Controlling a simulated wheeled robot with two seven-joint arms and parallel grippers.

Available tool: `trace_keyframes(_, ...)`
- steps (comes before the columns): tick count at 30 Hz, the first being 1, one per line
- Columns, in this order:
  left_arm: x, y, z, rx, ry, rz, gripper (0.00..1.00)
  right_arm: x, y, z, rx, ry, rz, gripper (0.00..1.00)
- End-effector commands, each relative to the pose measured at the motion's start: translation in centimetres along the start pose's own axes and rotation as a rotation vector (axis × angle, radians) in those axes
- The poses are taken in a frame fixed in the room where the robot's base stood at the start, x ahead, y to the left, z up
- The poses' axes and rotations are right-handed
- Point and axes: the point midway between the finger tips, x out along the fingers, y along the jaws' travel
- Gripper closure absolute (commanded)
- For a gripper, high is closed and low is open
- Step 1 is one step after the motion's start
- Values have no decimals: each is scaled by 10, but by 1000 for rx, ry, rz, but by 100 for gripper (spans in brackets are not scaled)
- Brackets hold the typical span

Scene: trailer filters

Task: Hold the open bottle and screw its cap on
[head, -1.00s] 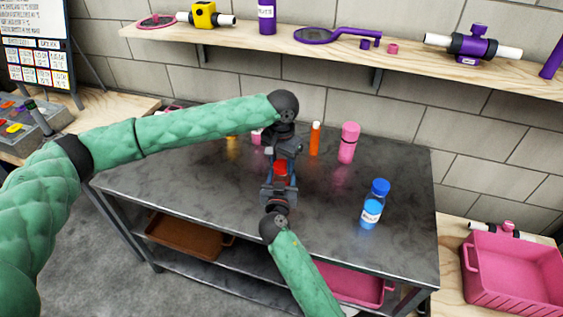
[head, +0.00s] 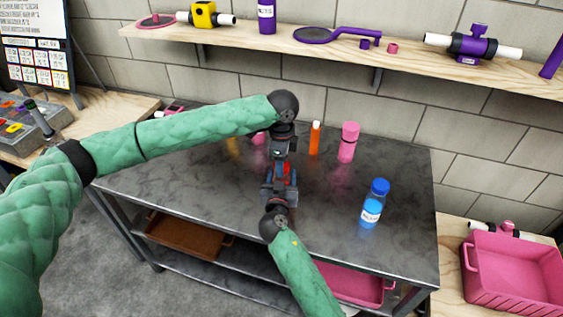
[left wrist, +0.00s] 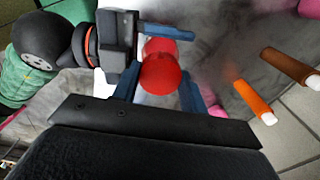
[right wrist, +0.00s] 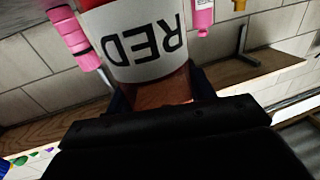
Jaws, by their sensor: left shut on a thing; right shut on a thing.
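The bottle is mostly hidden between my grippers in the head view; a bit of red (head: 286,169) shows there. In the right wrist view the bottle (right wrist: 135,45) has a white label reading RED, upside down, and its reddish lower part sits between the fingers of my right gripper (right wrist: 160,95). That gripper (head: 280,186) is shut on the bottle. My left gripper (head: 280,152) is above it. In the left wrist view its blue fingers (left wrist: 158,95) are shut around a red, rounded cap (left wrist: 160,76). Whether the cap touches the bottle neck cannot be told.
A blue bottle (head: 373,204), a pink bottle (head: 348,142) and an orange bottle (head: 315,138) stand on the dark table (head: 220,190), right of and behind my grippers. A wooden shelf (head: 400,58) runs along the wall. The table's front left is clear.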

Motion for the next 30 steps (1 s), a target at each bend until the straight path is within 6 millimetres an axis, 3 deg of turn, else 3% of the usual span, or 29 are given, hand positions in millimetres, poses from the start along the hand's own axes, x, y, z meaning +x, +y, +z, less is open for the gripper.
trace_keyframes(1, -1, -2, 3, -5, -3, -3, 53, 0, 1, 0, 0, 0, 2, 100)
trace_keyframes(4, 0, -2, 2, -6, -2, -2, 35, 0, 1, 0, 0, 0, 2, 100)
trace_keyframes(14, -2, -1, 1, -5, -1, -2, 35, 0, 0, 0, 0, 0, 1, 100)
trace_keyframes(25, -39, -1, 0, -5, 1, -2, 35, 0, 0, 0, 0, 0, 0, 100)
trace_keyframes(30, -45, 0, 1, -5, -1, -1, 35, 0, 0, 0, 0, 0, 0, 100)
